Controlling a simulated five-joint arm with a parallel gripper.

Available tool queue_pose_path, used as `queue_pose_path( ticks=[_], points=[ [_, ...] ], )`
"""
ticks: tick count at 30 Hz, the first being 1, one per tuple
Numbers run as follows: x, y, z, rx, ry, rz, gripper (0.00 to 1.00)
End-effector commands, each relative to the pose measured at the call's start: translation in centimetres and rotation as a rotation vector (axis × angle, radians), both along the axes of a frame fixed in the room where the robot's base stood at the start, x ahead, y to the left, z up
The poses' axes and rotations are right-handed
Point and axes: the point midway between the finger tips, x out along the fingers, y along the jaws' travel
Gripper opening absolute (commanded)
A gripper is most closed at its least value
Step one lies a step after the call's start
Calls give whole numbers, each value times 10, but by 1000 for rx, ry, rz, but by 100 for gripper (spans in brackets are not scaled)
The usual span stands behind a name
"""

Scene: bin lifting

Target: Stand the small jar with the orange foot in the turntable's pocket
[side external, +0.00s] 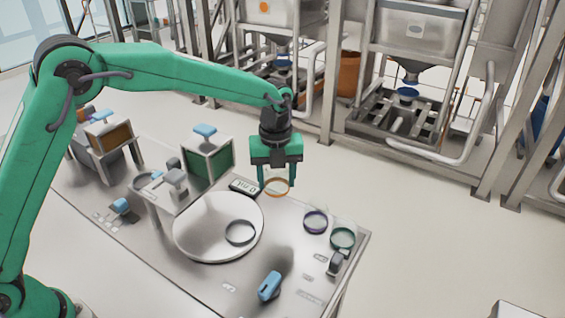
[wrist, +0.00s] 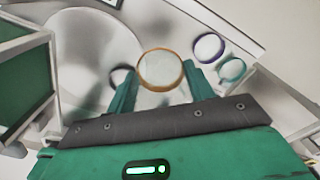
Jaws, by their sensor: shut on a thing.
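The small clear jar with the orange foot (side external: 277,188) is between the fingers of my gripper (side external: 277,180), which is shut on it. It hangs upright above the table, to the right of the turntable. In the wrist view the jar (wrist: 160,70) shows its orange ring between the green fingertips (wrist: 159,75). The round pale turntable (side external: 205,222) lies on the table, and its pocket (side external: 240,232) is a dark-rimmed ring near its right front side. In the wrist view the turntable (wrist: 92,45) is at upper left, and the pocket is partly hidden behind the left finger.
A jar with a purple foot (side external: 316,222) and one with a green foot (side external: 343,238) stand on the table at the right. A small display (side external: 245,187) lies behind the turntable. A blue-topped object (side external: 270,286) is at the front. A green-panelled box (side external: 208,160) stands behind.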

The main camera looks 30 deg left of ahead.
Motion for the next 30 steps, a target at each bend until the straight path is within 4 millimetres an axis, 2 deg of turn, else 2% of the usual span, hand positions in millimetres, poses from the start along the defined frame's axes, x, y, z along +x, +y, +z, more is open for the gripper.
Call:
queue_pose_path(
  ticks=[9,16,21,30],
  points=[
    [-51,20,-3,0,0,0,28],
    [-83,32,-8,1,1,0,28],
    [-96,37,-10,0,0,0,28],
    [-99,38,-11,-1,-1,0,28]
  ],
)
